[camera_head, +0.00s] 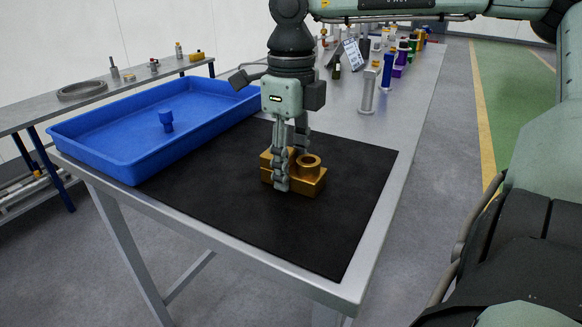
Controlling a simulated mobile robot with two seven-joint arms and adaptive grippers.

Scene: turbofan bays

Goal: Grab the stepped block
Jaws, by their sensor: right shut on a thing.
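The stepped block (311,180) is gold, with a lower base, a raised part at its left and a round ring-like boss on top. It sits on the black mat (335,215) on the table. My right gripper (287,184) points down over the block and is shut on it, with its fingers around the block's left part. The fingers hide some of the block's left and middle. My left gripper is not in view.
A silver post (368,92) and a blue post (387,72) stand beyond the mat, with several coloured parts farther back. The mat's front is clear.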

